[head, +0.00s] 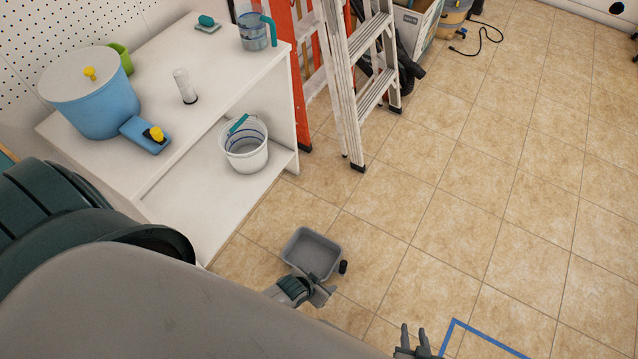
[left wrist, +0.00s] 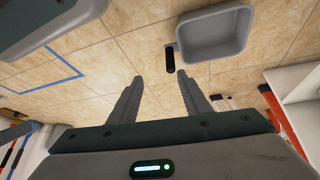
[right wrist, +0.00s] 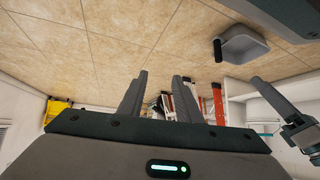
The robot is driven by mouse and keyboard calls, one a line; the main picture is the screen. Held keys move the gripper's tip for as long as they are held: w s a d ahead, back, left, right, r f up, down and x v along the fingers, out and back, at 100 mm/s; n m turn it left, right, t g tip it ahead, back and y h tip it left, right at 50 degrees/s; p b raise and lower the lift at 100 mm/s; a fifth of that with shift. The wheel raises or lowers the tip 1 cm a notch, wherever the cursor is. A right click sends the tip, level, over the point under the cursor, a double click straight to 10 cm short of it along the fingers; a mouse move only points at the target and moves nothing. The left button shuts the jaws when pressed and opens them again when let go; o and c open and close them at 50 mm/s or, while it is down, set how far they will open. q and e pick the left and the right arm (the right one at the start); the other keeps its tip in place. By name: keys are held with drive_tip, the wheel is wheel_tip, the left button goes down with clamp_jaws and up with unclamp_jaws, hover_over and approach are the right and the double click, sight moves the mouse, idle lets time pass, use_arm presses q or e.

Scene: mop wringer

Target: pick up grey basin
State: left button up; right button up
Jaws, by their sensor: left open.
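The grey basin (head: 313,254) is a shallow rectangular tub on the tiled floor, with a short black handle (head: 343,267) at one side. My left gripper (head: 325,293) is close to the basin's near side, open and empty. In the left wrist view the basin (left wrist: 215,38) lies beyond the fingers, and its black handle (left wrist: 170,58) shows just past the gap between the fingertips (left wrist: 160,76). My right gripper (head: 414,338) is at the bottom of the head view, away from the basin, its fingers parted and empty. The basin (right wrist: 244,46) also shows upper right in the right wrist view.
A white shelf unit (head: 280,90) stands left of the basin, holding a blue bucket (head: 95,105) on top and a white bucket (head: 244,150) below. A ladder (head: 350,80) leans beyond it. Blue tape (head: 485,336) marks the floor at right. Floor right of the basin is clear.

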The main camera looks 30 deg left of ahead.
use_arm(q)
drive_tip(key=w+d+f+g+b, duration=0.1)
drive_tip(key=w+f+b, duration=0.25)
drive_tip(key=w, duration=0.25)
wheel_tip(320, 180, up, 5)
drive_tip(key=m+g+y+b, duration=0.15)
drive_tip(key=g+b, duration=0.35)
drive_tip(key=b, duration=0.9)
hover_over(343, 264)
drive_tip(key=shift+f+n+y, duration=0.2)
drive_tip(key=shift+n+y, duration=0.05)
use_arm(e)
drive_tip(key=w+a+r+t+y, duration=0.1)
drive_tip(key=a+r+t, duration=0.2)
drive_tip(key=r, duration=0.9)
drive_tip(key=w+a+r+t+y, duration=0.2)
drive_tip(key=a+r+t, duration=0.1)
drive_tip(key=r, duration=0.9)
drive_tip(key=shift+w+r+t+y, duration=0.2)
drive_tip(key=shift+w+t+y, duration=0.1)
drive_tip(key=shift+t, duration=0.4)
use_arm(q)
drive_tip(key=shift+f, duration=0.1)
